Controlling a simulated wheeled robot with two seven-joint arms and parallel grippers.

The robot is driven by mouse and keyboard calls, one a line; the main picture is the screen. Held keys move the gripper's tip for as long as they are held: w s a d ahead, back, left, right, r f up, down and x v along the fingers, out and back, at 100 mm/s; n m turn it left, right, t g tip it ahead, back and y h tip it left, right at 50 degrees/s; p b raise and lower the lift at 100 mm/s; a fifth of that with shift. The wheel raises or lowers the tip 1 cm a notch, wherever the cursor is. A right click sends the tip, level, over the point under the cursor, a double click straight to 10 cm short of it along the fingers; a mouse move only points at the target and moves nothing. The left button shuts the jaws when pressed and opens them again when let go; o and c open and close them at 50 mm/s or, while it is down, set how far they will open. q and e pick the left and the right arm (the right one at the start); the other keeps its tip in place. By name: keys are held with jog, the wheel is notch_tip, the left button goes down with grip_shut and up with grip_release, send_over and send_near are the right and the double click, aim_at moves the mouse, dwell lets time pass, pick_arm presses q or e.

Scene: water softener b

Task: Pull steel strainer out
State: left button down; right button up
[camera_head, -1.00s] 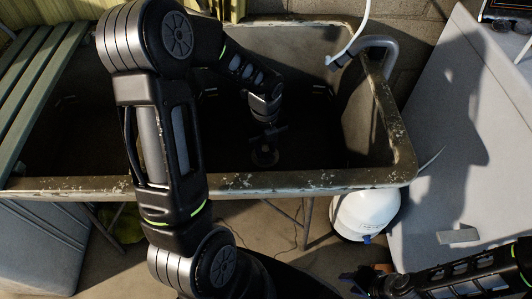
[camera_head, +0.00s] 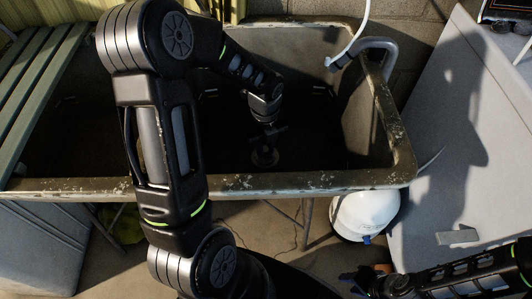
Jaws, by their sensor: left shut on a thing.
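The steel strainer (camera_head: 264,157) is a small round grey piece at the bottom of the deep, dark sink basin. My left arm reaches over the sink's front rim and down into the basin. My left gripper (camera_head: 268,133) points down just above the strainer and is shut on it; the fingertips are dark and the exact contact is hard to make out. The drain under the strainer is hidden in shadow. My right gripper (camera_head: 366,279) is low at the bottom of the view, outside the sink, and its finger gap is unclear.
The worn stone sink (camera_head: 300,181) has a chipped front rim. A curved grey faucet (camera_head: 372,44) with a white hose stands at the back right. A white tank (camera_head: 365,213) is below the rim. A grey surface (camera_head: 465,150) lies right, green slats (camera_head: 35,80) left.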

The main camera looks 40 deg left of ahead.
aim_at(265, 149)
pick_arm(q)
jog(key=shift+r+p, duration=2.2)
jog(key=shift+r, duration=0.3)
